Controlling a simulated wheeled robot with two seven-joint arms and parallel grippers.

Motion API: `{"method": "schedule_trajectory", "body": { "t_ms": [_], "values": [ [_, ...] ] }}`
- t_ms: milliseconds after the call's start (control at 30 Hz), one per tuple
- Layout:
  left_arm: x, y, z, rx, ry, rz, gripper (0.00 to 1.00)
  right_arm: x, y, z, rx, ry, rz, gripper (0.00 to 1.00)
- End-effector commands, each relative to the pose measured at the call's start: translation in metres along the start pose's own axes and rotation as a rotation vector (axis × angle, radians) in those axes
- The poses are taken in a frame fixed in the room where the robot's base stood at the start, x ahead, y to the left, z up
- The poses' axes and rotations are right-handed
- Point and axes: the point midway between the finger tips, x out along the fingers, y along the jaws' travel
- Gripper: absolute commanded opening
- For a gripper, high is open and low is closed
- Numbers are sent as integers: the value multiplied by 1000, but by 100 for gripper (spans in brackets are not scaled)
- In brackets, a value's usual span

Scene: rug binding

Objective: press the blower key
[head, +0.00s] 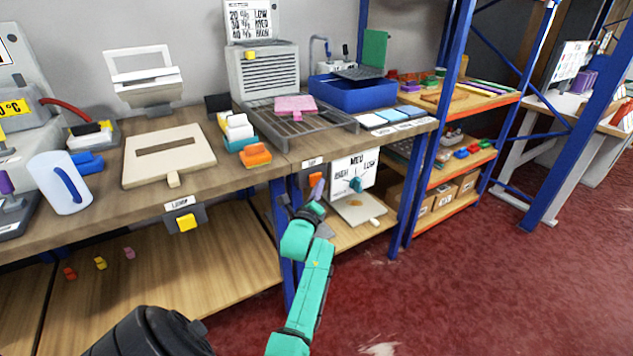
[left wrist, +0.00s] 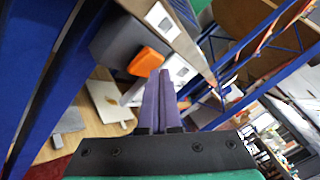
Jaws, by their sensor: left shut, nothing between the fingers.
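An orange key (head: 316,180) is on a grey box under the bench's front edge, below a small white label (head: 312,162) that I cannot read surely. The orange key (left wrist: 150,62) and its grey box (left wrist: 122,42) also show in the left wrist view. My left gripper (head: 318,193), with purple fingers, is just below the key in the head view. In the left wrist view its fingers (left wrist: 160,75) are shut together and empty, with the tips close to the key. I cannot tell whether they touch it. My right gripper is not in view.
A second box with a yellow key (head: 186,221) hangs further left under the bench (head: 110,215). A louvred grey unit (head: 268,72) stands at the back. A blue shelf post (head: 432,120) rises right of my arm. The red floor (head: 480,270) at right is clear.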

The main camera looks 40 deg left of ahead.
Motion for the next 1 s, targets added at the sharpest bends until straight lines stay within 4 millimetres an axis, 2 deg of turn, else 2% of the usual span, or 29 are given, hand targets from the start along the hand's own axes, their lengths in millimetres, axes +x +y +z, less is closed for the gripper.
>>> {"method": "schedule_trajectory", "body": {
  "t_ms": [1000],
  "values": [
    [7,4,6,0,-1,-1,0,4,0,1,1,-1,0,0]
  ]
}}
